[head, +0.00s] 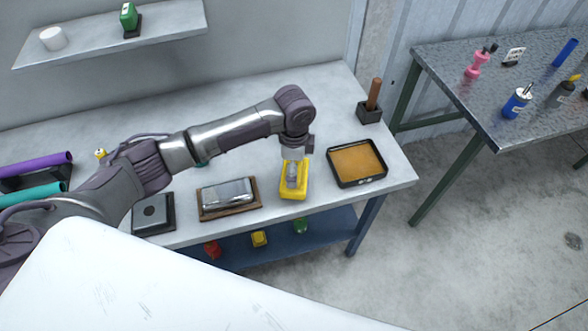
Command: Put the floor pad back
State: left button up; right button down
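An orange-brown flat surface (357,161), possibly the floor pad, lies inside a shallow black tray (372,181) at the right end of the workbench. My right gripper is not in view.
A silver muffler-like block (229,192) on a brown base and a dark square block (153,213) stand left of the yellow holder. A wooden-handled tool (374,94) stands in a dark block behind the tray. A metal table (500,75) stands at right.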

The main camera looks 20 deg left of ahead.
pick_arm(q)
notch_tip(320, 180, down, 2)
jog(key=shift+f+p, duration=0.15)
jog(key=shift+p, duration=0.15)
jog(key=shift+f, duration=0.2)
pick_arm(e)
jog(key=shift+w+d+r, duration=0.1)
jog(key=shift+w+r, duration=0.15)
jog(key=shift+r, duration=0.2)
pick_arm(q)
jog(key=shift+f, duration=0.2)
jog(key=o, duration=0.8)
jog(key=shift+c, duration=0.2)
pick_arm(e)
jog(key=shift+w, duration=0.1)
pick_arm(q)
notch_tip(320, 180, up, 12)
jog(key=b, duration=0.3)
jog(key=shift+r, duration=0.2)
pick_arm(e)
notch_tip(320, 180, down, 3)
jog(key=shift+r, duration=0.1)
